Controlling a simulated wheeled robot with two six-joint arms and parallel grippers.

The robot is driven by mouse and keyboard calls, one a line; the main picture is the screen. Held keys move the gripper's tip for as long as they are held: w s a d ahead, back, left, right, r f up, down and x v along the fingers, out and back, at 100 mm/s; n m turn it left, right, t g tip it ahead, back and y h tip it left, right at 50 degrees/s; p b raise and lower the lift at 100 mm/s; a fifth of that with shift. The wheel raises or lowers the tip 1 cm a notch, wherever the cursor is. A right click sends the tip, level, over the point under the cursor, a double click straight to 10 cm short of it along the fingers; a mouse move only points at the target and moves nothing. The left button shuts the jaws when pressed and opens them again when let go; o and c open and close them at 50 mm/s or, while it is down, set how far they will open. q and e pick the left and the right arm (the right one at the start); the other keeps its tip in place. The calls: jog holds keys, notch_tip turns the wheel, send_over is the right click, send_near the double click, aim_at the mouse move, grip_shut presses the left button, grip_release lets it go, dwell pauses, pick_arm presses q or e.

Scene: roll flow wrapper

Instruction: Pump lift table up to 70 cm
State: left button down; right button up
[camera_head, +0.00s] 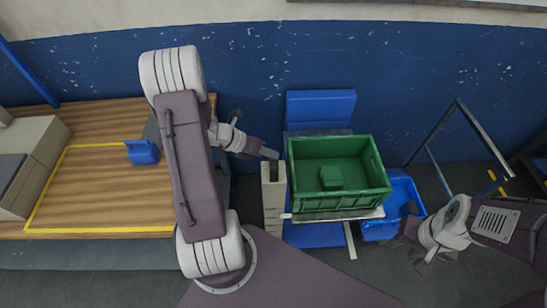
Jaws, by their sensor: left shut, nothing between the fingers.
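The lift table shows a thin grey platform edge (350,214) under a green crate (380,170), with blue parts (315,236) below it. The crate holds a smaller green block (331,177). The platform's height cannot be read, and the crate hides most of the table. I cannot make out a pump lever for certain. My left gripper (269,153) is shut and empty, left of the crate and just above a pale stacked block (273,195) in this view; I cannot tell whether they touch. My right gripper (424,262) is at the lower right, its finger opening unclear.
A blue bin (400,195) stands right of the crate. A blue panel (320,107) is behind it. At left is a wooden table (95,200) with yellow lines and a small blue object (142,152). A dark metal frame (440,130) stands at right, before the blue wall.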

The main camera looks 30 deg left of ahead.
aim_at(270, 160)
pick_arm(q)
jog(key=shift+f+b, duration=1.4)
jog(key=shift+f, duration=0.35)
dwell(1.1)
jog(key=shift+r, duration=0.1)
jog(key=shift+r+p, duration=2.65)
notch_tip(270, 160, up, 5)
jog(key=p, duration=0.4)
jog(key=shift+p, duration=0.4)
